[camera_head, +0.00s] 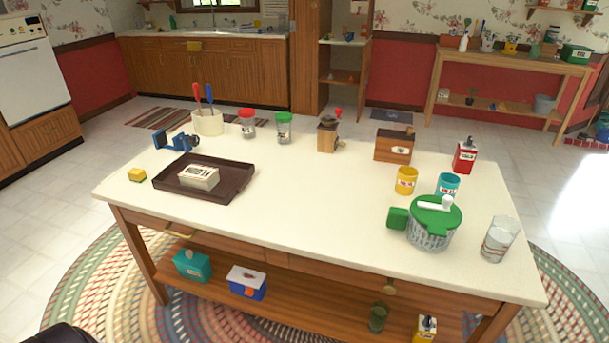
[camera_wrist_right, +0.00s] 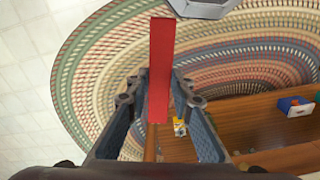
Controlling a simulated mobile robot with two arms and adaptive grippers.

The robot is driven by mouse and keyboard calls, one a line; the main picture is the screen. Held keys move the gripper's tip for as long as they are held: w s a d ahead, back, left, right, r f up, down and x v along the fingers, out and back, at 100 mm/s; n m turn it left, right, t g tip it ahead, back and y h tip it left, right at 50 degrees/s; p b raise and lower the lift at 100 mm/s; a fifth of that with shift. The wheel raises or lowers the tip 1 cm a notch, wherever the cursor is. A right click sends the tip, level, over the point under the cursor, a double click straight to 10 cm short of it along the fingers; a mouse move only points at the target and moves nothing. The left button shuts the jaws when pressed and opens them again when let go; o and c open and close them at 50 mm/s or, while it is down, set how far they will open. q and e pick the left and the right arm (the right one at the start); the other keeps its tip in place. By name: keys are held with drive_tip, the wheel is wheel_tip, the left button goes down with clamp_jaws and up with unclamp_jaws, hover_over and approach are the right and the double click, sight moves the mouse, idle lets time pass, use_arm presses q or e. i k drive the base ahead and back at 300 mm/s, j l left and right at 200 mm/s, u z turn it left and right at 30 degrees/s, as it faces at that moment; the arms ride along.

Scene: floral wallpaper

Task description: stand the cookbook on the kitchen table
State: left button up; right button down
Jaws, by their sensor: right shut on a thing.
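In the right wrist view a narrow red slab, which looks like the edge of the cookbook (camera_wrist_right: 160,62), sits between the fingers of my right gripper (camera_wrist_right: 157,95). The gripper is shut on it, and the slab sticks out past the fingertips. Its cover and title are hidden. Rug and the table's lower shelf show beneath it. The kitchen table (camera_head: 290,215) fills the middle of the head view. No cookbook shows on it there. Neither gripper is in the head view.
A brown tray (camera_head: 228,186) with a flour box, mugs (camera_head: 406,180), a green-lidded spinner (camera_head: 432,222), a glass (camera_head: 499,240), a wooden box (camera_head: 394,146) and a grinder (camera_head: 328,134) stand on the table. Its middle and front centre are clear.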

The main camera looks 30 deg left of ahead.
sight(307, 203)
drive_tip(key=i+j+z, duration=0.1)
drive_tip(key=j, duration=0.9)
drive_tip(key=i+j, duration=0.1)
drive_tip(key=j, duration=0.9)
drive_tip(key=i+z, duration=0.05)
